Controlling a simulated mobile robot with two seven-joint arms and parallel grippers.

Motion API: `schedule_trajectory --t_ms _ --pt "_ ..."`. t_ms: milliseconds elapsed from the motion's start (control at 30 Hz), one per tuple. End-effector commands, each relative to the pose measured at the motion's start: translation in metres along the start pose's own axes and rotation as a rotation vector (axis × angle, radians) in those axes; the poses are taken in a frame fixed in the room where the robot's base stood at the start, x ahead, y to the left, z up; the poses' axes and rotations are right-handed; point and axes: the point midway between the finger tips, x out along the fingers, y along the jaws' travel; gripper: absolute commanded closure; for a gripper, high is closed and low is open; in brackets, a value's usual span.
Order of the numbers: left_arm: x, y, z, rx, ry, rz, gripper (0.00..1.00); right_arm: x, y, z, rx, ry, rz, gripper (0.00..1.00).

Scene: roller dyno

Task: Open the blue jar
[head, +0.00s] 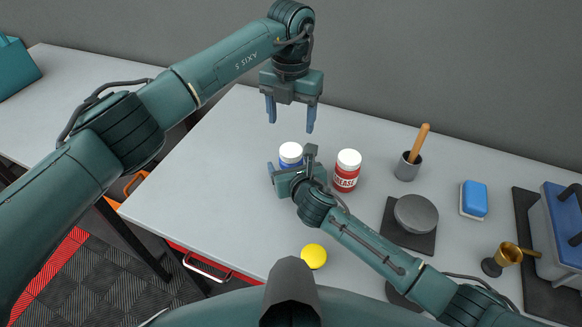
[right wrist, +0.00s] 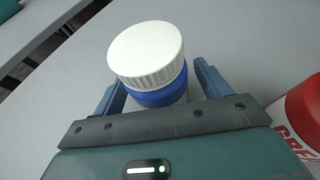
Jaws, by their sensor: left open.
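The blue jar (head: 290,155) stands upright on the grey table, with its white lid (right wrist: 146,50) on top. My right gripper (head: 291,162) is low at the jar, its fingers spread on either side of it. In the right wrist view the blue body (right wrist: 160,93) shows between the fingers of the right gripper (right wrist: 160,88), with a narrow gap at the right finger. The gripper hides the jar's lower front in the head view. My left gripper (head: 290,118) is open and empty, pointing down above and behind the jar.
A red jar with a white lid (head: 347,172) stands close to the right of my right gripper. Farther right are a mortar with a wooden pestle (head: 408,167), a grey round object (head: 416,214) and a blue block (head: 474,199). A yellow ball (head: 314,256) lies in front.

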Motion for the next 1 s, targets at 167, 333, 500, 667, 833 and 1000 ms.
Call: schedule_trajectory --t_ms 167,333,500,667,833,1000 --pt "0.0 -0.0001 0.0 0.0 0.0 0.0 0.34 -0.0002 0.0 -0.0002 0.0 0.0 0.0 0.39" --pt "0.0 0.0 0.0 0.0 0.0 0.0 0.34 -0.0003 0.0 -0.0003 0.0 0.0 0.0 0.53" --pt "0.0 0.0 0.0 0.0 0.0 0.0 0.34 -0.0003 0.0 -0.0004 0.0 0.001 0.0 0.67" --pt "0.0 0.0 0.0 0.0 0.0 0.0 0.34 -0.0003 0.0 -0.0004 0.0 0.001 0.0 0.8" --pt "0.0 0.0 0.0 0.001 0.0 0.0 0.34 -0.0004 0.0 -0.0006 0.0 0.001 0.0 0.94" --pt "-0.0002 0.0001 0.0001 0.09 -0.001 0.001 0.34 -0.0004 0.0 -0.0006 0.0 0.001 0.0 1.0"
